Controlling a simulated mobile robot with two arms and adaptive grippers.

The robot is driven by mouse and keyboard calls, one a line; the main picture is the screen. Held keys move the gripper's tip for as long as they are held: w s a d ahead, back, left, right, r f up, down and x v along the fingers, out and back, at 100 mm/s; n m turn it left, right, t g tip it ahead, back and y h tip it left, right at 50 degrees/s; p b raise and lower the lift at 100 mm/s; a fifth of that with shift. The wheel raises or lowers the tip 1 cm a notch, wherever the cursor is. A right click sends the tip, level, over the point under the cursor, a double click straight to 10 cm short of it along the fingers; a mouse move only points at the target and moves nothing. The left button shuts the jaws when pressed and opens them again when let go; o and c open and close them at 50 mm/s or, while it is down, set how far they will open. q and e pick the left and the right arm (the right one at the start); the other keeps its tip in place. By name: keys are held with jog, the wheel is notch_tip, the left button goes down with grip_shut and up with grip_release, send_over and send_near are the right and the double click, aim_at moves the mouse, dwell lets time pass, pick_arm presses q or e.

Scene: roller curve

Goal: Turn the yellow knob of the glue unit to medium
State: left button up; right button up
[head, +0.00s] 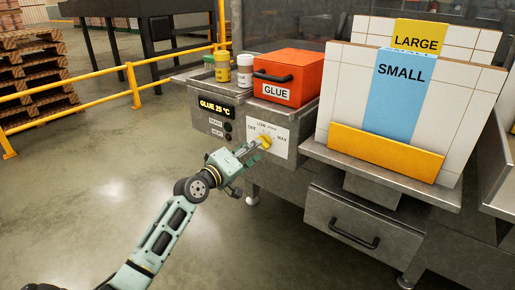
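The glue unit (206,125) is a grey metal box with a display reading "GLUE 25 °C". Its white dial plate (280,139) carries the marks OFF, LOW and MAX, with one more mark too small to read. The yellow knob (265,141) sits on this plate. My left gripper (254,149) is at the knob, coming from the lower left, with its fingertips at or very near it. Whether the fingers touch or grip the knob is too small to tell. The knob's exact setting is unclear. My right gripper is not in view.
On the unit stand an orange GLUE box (305,78) with a black handle, a yellow jar (222,68) and a white jar (245,70). To the right, a shelf holds LARGE and SMALL panels (400,90) above a drawer (350,225). A yellow railing (130,85) runs behind left.

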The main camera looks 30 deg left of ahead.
pick_arm(q)
jog(key=shift+w, duration=1.3)
jog(key=shift+c, duration=0.2)
grip_shut()
